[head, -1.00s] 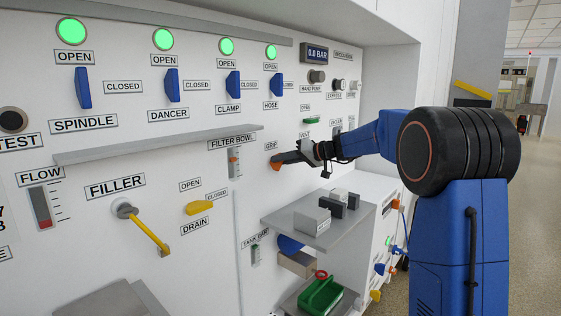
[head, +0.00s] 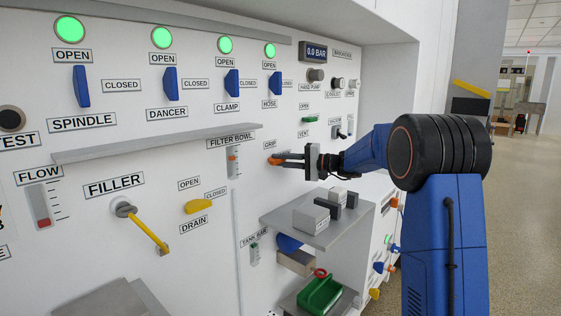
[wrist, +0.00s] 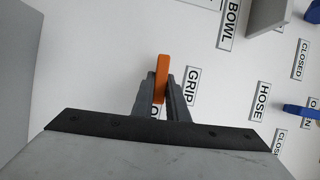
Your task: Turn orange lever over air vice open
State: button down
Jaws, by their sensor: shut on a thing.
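The orange lever (head: 272,160) sits on the white panel just below the GRIP label, above the shelf with grey blocks. In the head view it lies roughly level, with part of it hidden by the fingers. My gripper (head: 284,159) reaches in from the right with its fingers shut on the lever. In the wrist view the lever (wrist: 161,78) stands upright between the two grey fingertips of my gripper (wrist: 162,95), beside the GRIP label. Grey blocks (head: 315,217), possibly the air vice, stand on the shelf below.
The grey shelf (head: 290,228) juts out below my gripper. Blue levers (head: 232,83) line the upper panel, and a yellow drain lever (head: 198,207) is to the left. A narrow ledge (head: 150,146) crosses the panel.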

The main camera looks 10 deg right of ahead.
jog(key=shift+f+m, duration=0.1)
jog(key=shift+m, duration=0.5)
jog(key=c, duration=1.7)
grip_release()
jog(key=shift+d, duration=0.1)
jog(key=shift+c, duration=0.2)
jog(key=v, duration=1.7)
jog(key=shift+d+f, duration=0.2)
jog(key=shift+f, duration=0.05)
